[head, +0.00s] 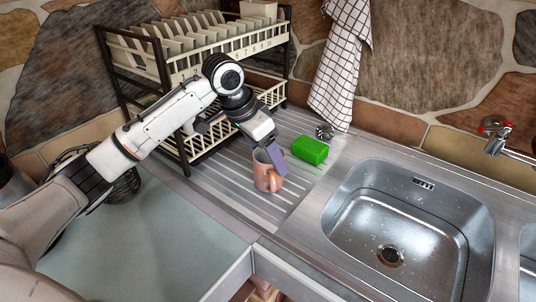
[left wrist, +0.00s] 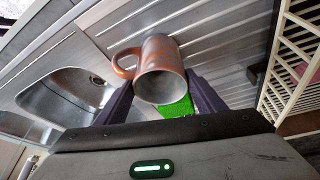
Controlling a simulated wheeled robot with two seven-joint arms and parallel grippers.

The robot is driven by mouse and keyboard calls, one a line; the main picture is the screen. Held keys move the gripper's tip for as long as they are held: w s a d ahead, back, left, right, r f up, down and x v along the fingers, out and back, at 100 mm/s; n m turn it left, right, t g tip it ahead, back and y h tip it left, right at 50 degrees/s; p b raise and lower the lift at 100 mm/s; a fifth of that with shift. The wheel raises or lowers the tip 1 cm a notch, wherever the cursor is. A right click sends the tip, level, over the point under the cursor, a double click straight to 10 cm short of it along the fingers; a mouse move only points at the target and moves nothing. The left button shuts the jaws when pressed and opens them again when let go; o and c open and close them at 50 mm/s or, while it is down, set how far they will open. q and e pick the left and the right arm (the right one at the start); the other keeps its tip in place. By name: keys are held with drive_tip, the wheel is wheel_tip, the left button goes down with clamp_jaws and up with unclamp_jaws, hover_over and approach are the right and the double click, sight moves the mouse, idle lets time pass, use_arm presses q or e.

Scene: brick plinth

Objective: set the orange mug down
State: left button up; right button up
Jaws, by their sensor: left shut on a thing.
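The orange mug (head: 267,180) is upright at the ridged steel drainboard (head: 232,190), left of the sink. My left gripper (head: 270,165) reaches down to it from above and is shut on it, with a purple finger against its side. In the left wrist view the mug (left wrist: 160,68) lies between the two purple fingers (left wrist: 162,95), its handle toward the left. I cannot tell whether its base touches the drainboard. My right gripper is in neither view.
A green sponge (head: 310,150) lies on the drainboard just right of the mug. A dish rack (head: 160,75) with plates stands behind. The sink basin (head: 370,215) is empty at right, with a red-marked tap (head: 495,135). A checked towel (head: 338,70) hangs at the back.

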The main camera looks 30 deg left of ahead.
use_arm(q)
drive_tip(key=o, duration=1.3)
drive_tip(key=shift+f, duration=0.1)
drive_tip(key=v, duration=1.2)
